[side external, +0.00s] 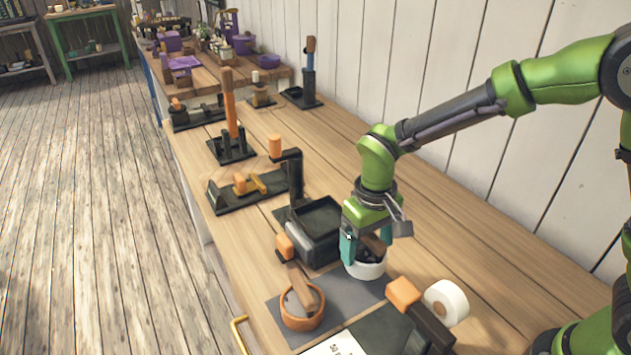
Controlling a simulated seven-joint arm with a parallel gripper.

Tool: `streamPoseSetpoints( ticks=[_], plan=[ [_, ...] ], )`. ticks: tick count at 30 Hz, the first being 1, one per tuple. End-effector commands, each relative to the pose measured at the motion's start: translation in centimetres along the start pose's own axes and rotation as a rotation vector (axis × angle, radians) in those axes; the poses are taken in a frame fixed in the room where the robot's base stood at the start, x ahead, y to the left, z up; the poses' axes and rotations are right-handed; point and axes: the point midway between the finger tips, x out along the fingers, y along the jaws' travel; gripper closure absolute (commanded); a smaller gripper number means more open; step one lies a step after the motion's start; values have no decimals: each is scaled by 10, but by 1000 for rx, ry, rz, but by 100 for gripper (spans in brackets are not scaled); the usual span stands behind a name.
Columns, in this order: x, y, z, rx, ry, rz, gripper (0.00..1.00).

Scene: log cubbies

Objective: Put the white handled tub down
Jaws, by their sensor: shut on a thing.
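The white handled tub (366,269) is a small white round bowl with a dark inside and a brown wooden handle (374,244). It is under my gripper (362,254), near the right end of a dark grey mat (338,296). My gripper points down with its teal fingers shut on the tub. The fingers hide part of the handle and rim. I cannot tell whether the tub's base touches the mat.
An orange tub (302,309) with a wooden handle stands at the mat's left. A black tray fixture (316,228) is behind. A white roll (446,302) and an orange-tipped black fixture (420,312) are to the right.

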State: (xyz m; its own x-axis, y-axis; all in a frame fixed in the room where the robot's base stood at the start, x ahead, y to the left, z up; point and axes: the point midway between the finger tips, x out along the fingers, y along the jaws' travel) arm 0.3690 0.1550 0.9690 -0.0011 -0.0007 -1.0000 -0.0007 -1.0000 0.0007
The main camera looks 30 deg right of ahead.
Motion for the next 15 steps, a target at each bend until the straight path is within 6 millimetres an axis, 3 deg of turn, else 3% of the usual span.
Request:
streamPoseSetpoints(
  ticks=[9, 15],
  plan=[
    [38, 0, 0, 0, -2, 1, 61],
    [43, 0, 0, 1, 2, -1, 61]
  ],
)
